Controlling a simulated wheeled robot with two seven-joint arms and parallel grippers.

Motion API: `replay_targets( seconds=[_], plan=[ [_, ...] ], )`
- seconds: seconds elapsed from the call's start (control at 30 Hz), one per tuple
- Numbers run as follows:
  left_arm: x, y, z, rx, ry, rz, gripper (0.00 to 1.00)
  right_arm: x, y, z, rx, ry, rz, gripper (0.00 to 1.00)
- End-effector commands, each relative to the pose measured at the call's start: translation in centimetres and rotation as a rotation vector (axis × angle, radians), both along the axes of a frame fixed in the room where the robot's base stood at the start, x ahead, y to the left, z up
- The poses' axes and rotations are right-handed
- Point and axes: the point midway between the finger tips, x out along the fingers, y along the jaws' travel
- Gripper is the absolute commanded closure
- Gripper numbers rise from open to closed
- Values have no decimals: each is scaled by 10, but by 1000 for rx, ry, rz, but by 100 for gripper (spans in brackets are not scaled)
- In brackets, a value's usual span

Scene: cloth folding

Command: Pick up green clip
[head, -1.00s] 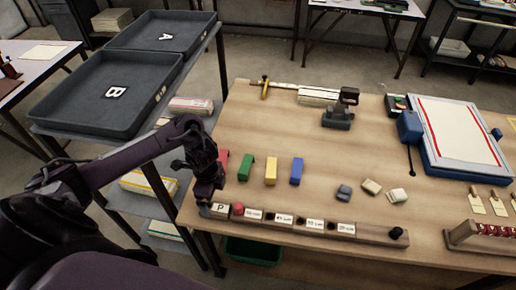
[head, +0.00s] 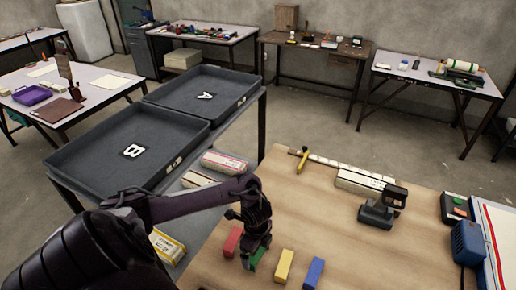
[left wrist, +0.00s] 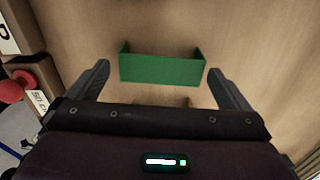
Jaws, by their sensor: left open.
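The green clip (left wrist: 162,69) lies on the wooden table, with its long face and two short end walls showing in the left wrist view. My left gripper (left wrist: 158,74) is open, with one finger on each side of the clip and a gap at both ends. In the head view, my left gripper (head: 248,262) is right at the green clip (head: 259,257) and partly hides it. I cannot tell how far the fingertips are above the table. My right gripper is not in view.
A red clip (head: 232,241) is just left of the gripper; yellow (head: 284,265) and blue (head: 314,272) clips are to its right. A red knob (left wrist: 11,90) shows at left in the wrist view.

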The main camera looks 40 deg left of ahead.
Motion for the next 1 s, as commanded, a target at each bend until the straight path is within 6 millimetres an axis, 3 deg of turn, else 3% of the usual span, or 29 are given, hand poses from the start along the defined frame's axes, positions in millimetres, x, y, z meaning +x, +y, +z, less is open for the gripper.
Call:
replay_targets(
  seconds=[0.13,0.3,0.47,0.63,1.0],
  plan=[
    [0,-2,-21,0,2,3,0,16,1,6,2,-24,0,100],
    [0,-2,-30,1,0,-1,0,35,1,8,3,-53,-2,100],
    [0,-1,-30,1,0,-1,0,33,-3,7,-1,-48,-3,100],
    [0,-1,-30,1,-1,-1,20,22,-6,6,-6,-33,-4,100],
    [1,-1,-28,1,-1,0,20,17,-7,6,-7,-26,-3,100]
  ],
)
